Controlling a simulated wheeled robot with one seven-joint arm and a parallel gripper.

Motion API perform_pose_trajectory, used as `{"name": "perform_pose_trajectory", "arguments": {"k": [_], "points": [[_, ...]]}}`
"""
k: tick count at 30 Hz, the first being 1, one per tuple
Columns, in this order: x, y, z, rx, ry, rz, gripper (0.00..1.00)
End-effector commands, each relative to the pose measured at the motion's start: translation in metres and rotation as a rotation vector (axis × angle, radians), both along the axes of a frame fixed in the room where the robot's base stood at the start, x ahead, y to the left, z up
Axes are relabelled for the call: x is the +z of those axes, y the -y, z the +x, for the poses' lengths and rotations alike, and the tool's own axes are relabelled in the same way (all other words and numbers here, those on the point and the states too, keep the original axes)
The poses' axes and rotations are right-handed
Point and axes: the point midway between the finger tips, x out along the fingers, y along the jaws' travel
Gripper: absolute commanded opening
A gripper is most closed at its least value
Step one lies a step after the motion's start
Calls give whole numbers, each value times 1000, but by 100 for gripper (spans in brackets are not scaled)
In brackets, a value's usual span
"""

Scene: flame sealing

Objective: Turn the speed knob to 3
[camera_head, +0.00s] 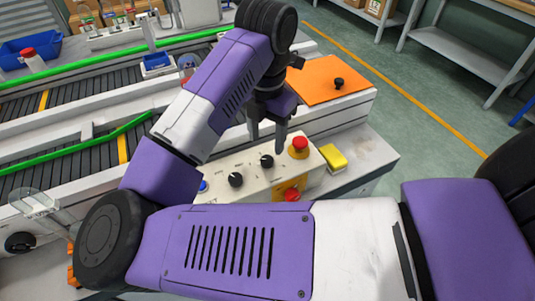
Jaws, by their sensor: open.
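A cream control box (252,190) stands at the front of the bench and carries two black knobs. The left black knob (236,180) and the right black knob (267,161) have small labels that I cannot read, so I cannot tell which is the speed knob or where either is set. My gripper (267,133) is open and points down just behind and above the right black knob. It appears apart from both knobs. My arm hides part of the box's front.
A red mushroom button (299,146) stands close right of my gripper. A red switch (292,194) is on the box's front. A yellow block (333,158) lies at right. An orange plate (328,82) is behind. A conveyor (60,165) with green rails runs left.

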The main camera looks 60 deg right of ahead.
Motion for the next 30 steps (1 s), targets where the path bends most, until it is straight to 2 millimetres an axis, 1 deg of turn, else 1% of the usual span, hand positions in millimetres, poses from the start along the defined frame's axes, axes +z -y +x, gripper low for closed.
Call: {"name": "perform_pose_trajectory", "arguments": {"k": [1,6,12,16,23,24,26,27,29,30], "points": [[-8,0,-1,2,-4,-2,52],[-35,0,-1,2,-5,-3,52],[-58,0,-1,2,-3,-4,52],[-64,1,-1,0,-2,-4,52],[-65,1,0,0,-1,-4,52],[-65,1,0,0,-1,-4,50],[-65,1,-1,0,-1,-4,38],[-65,1,-1,0,-1,-4,30],[-65,1,-1,0,-1,-4,19],[-65,1,-1,0,-1,-4,11]]}}
